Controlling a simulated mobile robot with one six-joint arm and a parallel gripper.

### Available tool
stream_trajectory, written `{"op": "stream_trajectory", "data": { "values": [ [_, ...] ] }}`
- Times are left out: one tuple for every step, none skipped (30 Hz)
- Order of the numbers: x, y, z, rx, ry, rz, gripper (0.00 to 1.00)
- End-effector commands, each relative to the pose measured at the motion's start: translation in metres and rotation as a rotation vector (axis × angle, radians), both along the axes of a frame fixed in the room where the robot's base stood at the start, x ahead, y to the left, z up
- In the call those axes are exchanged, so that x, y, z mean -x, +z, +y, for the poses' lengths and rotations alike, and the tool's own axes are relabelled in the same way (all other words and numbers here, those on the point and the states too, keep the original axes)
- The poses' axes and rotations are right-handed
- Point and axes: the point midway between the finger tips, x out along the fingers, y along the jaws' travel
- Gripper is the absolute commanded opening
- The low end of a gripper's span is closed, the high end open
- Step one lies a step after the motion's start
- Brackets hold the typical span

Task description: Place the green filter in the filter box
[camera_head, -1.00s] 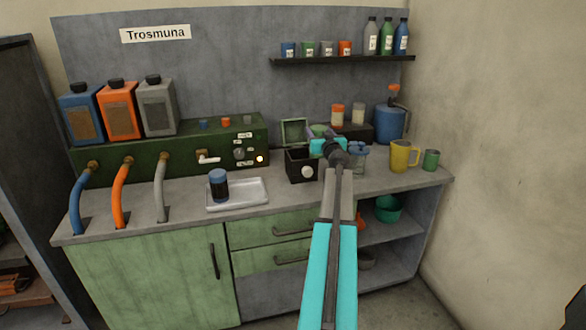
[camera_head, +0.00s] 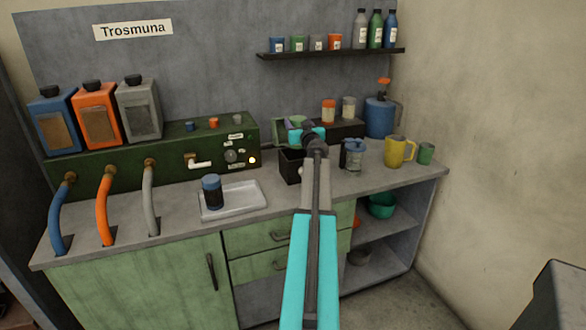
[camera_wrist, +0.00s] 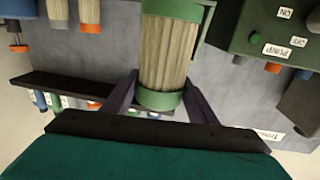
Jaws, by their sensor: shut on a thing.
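The green filter (camera_wrist: 163,60) is a pale pleated cylinder with green end caps. In the wrist view it stands between the two dark jaws of my gripper (camera_wrist: 160,100), which is shut on it near one cap. In the head view my gripper (camera_head: 290,128) is above the rear of a small dark open box (camera_head: 290,167), likely the filter box, with its green lid raised behind. The filter (camera_head: 297,119) shows there only as a small green patch, mostly hidden by the gripper. The inside of the box is largely hidden by my arm.
A blue-grey jar (camera_head: 352,154), a yellow mug (camera_head: 397,151) and a green cup (camera_head: 426,153) stand to the right. A dark jar (camera_head: 212,191) stands on a pale tray (camera_head: 233,200) at left. A green pump unit (camera_head: 160,148) is close left of the box.

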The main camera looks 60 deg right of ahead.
Motion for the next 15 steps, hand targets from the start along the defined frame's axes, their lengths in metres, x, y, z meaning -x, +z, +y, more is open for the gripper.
{"op": "stream_trajectory", "data": {
  "values": [
    [-0.002,0.001,0.001,0.001,0.002,-0.001,0.22],
    [-0.002,0.000,0.002,0.001,0.002,-0.001,0.22],
    [-0.003,-0.001,0.002,0.000,0.003,0.000,0.22],
    [-0.003,-0.003,0.002,0.000,0.004,0.000,0.22],
    [-0.003,-0.005,0.003,0.000,0.004,0.000,0.22],
    [-0.004,-0.008,0.003,0.000,0.004,0.000,0.22],
    [-0.004,-0.012,0.003,-0.001,0.005,0.000,0.22],
    [-0.004,-0.016,0.003,-0.001,0.005,0.000,0.22],
    [-0.004,-0.022,0.003,-0.001,0.005,0.000,0.22],
    [-0.004,-0.026,0.004,-0.001,0.005,0.000,0.22],
    [-0.004,-0.031,0.004,-0.002,0.005,-0.001,0.22],
    [-0.005,-0.037,0.004,-0.001,0.006,0.000,0.22],
    [-0.005,-0.041,0.004,-0.001,0.006,0.000,0.22],
    [-0.005,-0.045,0.004,-0.001,0.006,0.000,0.22],
    [-0.005,-0.051,0.004,-0.001,0.006,-0.001,0.22]
  ]
}}
